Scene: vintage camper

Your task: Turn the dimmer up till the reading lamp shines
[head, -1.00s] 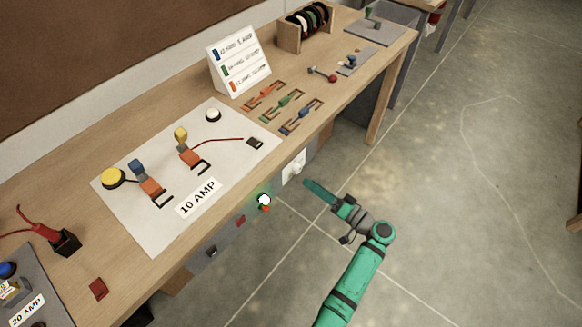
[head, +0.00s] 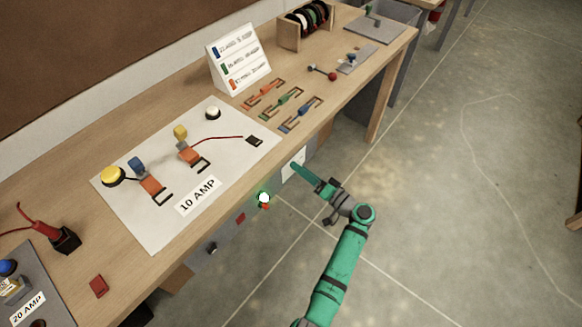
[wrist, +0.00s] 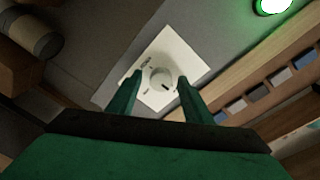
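The dimmer is a white wall plate (wrist: 176,50) with a round white knob (wrist: 160,77) that bears a dark mark. In the head view the plate (head: 298,157) is on the bench front, partly covered by my gripper (head: 296,166), and the knob is hidden there. My gripper also shows in the wrist view (wrist: 159,79), open, its two green fingers apart on either side of the knob. I cannot tell whether they touch it. I cannot make out a reading lamp. A small white light with a green glow (head: 264,198) shines to the left of the plate.
The wooden bench top (head: 232,226) overhangs the panel and carries a 10 AMP board (head: 235,170), a label stand (head: 238,58) and coloured clips. A red square (head: 241,218) and a dark switch (head: 211,248) sit on the panel.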

